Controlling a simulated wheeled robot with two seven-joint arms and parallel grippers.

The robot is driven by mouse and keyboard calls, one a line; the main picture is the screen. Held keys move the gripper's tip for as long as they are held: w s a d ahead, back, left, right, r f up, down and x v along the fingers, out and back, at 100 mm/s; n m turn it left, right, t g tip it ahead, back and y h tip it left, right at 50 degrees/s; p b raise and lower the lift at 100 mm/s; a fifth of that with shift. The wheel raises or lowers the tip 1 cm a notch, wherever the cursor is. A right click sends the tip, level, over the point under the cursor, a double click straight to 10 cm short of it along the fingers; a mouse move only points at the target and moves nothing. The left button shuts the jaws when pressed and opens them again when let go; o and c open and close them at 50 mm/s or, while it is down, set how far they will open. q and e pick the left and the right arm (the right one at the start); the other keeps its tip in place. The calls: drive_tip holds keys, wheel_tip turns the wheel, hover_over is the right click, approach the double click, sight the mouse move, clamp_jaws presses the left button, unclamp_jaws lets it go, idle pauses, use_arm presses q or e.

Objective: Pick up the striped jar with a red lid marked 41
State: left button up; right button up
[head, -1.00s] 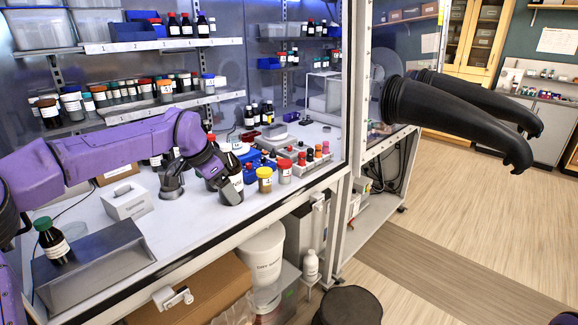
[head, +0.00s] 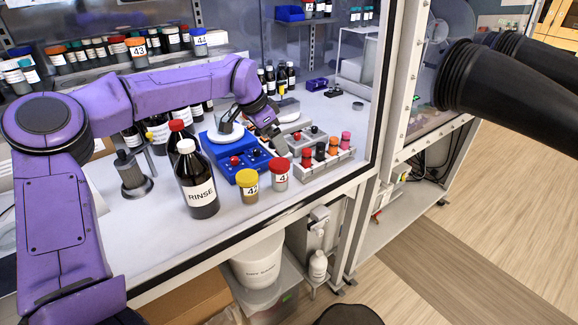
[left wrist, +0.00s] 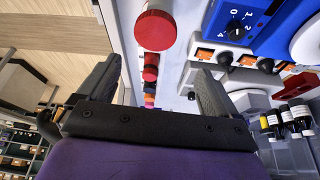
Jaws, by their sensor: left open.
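The red-lidded jar (head: 280,174) stands upright near the front edge of the bench. Its white label shows a 4; the second digit is not clear, and stripes are too small to make out. My left gripper (head: 277,147) is open, pointing down just behind the jar, apart from it. In the left wrist view a large red lid (left wrist: 155,30), which looks like this jar's, lies beyond the space between the two spread fingers. Nothing is held. My right gripper is not in view.
A yellow-lidded jar (head: 247,186) marked 42 stands left of the red-lidded one. The RINSE bottle (head: 196,185) is farther left. A blue stirrer unit (head: 232,152) is behind, and a rack of capped vials (head: 325,158) is to the right. A window frame (head: 383,100) bounds the right side.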

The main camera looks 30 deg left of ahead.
sight(279, 163)
use_arm(q)
drive_tip(key=f, duration=0.1)
drive_tip(key=f+p, duration=0.1)
drive_tip(key=f, duration=0.1)
drive_tip(key=shift+s+d, duration=0.15)
drive_tip(key=shift+d, duration=0.15)
drive_tip(key=p+x, duration=0.2)
drive_tip(key=x, duration=0.1)
drive_tip(key=s+p+x, duration=0.1)
drive_tip(key=x, duration=0.1)
drive_tip(key=shift+w+f, duration=0.15)
drive_tip(key=shift+f, duration=0.4)
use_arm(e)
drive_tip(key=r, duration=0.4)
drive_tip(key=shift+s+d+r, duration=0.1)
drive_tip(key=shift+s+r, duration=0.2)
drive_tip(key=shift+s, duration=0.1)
use_arm(q)
drive_tip(key=c, duration=1.1)
drive_tip(key=shift+c, duration=0.2)
drive_tip(key=shift+w, duration=0.1)
